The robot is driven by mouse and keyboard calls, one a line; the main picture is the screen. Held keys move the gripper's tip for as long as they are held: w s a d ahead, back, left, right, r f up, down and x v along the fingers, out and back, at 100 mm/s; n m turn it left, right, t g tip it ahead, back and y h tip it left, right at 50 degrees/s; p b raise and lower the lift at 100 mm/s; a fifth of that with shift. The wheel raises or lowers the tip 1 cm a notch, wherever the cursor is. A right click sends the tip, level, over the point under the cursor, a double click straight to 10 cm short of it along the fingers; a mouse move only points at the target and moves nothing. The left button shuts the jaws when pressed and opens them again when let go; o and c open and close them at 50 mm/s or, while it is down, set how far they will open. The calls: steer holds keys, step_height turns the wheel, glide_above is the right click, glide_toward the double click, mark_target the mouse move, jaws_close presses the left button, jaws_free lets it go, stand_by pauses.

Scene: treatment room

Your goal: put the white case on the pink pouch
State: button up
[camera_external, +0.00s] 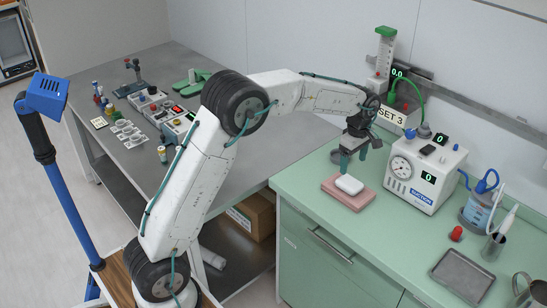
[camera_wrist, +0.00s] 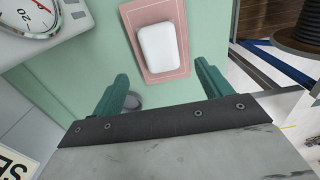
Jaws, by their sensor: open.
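The white case (camera_external: 349,184) lies flat on the pink pouch (camera_external: 346,197) on the green counter. In the wrist view the white case (camera_wrist: 158,48) sits within the outline of the pink pouch (camera_wrist: 172,11), with pink showing around it. My gripper (camera_external: 353,162) is just above and behind the case in the external view. In the wrist view my gripper (camera_wrist: 164,88) shows its two green fingers spread apart with nothing between them. The fingers are apart from the case.
The suction unit (camera_external: 424,172) stands right of the pouch, with a jar (camera_external: 478,212) beside it. A metal tray (camera_external: 462,277) and a red knob-like item (camera_external: 457,233) are on the counter at right. A round grey item (camera_wrist: 133,101) is partly hidden by a finger.

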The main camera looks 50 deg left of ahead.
steer(key=s+a+r+m, duration=0.2)
steer(key=s+r+m, duration=0.4)
steer(key=s, duration=0.6)
steer(key=s+a+r+m, duration=0.25)
steer(key=s+r, duration=0.55)
steer(key=s, duration=0.5)
steer(key=s+f+m, duration=0.3)
steer(key=s+m, duration=0.1)
steer(key=s, duration=0.7)
steer(key=s+a+f+m+t, duration=0.1)
steer(key=s+f+m, duration=0.2)
steer(key=s, duration=0.8)
steer(key=shift+s+a+f+m, duration=0.15)
steer(key=shift+f+m, duration=0.25)
steer(key=shift+m, duration=0.85)
